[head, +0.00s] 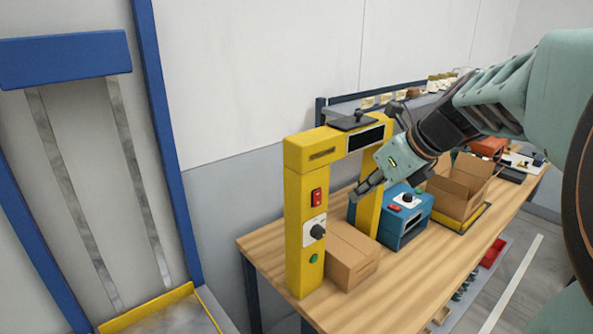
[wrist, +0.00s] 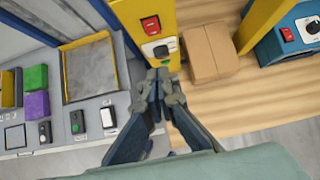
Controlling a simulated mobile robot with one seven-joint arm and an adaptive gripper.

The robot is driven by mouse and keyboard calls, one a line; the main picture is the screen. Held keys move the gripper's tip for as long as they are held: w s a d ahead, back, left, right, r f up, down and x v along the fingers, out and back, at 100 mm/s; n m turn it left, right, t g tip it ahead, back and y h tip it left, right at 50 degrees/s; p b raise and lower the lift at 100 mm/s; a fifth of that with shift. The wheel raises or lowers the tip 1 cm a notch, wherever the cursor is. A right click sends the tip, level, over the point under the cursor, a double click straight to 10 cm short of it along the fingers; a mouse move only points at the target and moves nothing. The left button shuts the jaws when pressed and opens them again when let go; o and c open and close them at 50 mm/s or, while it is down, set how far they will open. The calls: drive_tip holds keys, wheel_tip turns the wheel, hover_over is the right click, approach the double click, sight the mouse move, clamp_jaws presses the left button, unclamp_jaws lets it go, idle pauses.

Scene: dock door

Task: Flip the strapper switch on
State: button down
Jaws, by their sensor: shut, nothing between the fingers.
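The yellow arch-shaped machine (head: 305,235), which looks like the strapper, stands on the wooden bench. Its front post carries a red rocker switch (head: 317,198), a black knob (head: 317,231) and a green button (head: 314,258). In the wrist view the red switch (wrist: 150,25) is near the top, with the black knob (wrist: 161,51) below it. I cannot tell which way the rocker is tipped.
A closed carton (head: 350,255) sits beside the post under the arch. A blue machine (head: 405,215) with its own red switch and knob stands behind it, near an open carton (head: 460,185). A yellow-edged tray (wrist: 88,70) is left of the post. The bench front is clear.

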sight(319, 201)
drive_tip(key=w+a+f+b, duration=0.5)
drive_tip(key=w+f, duration=0.2)
drive_tip(key=shift+w, duration=0.25)
drive_tip(key=shift+a+r, duration=0.1)
drive_tip(key=shift+w, duration=0.2)
idle(0.3)
drive_tip(key=shift+a+r+p, duration=0.1)
drive_tip(key=shift+r+p, duration=0.7)
drive_tip(key=shift+p, duration=0.45)
drive_tip(key=shift+f, duration=0.1)
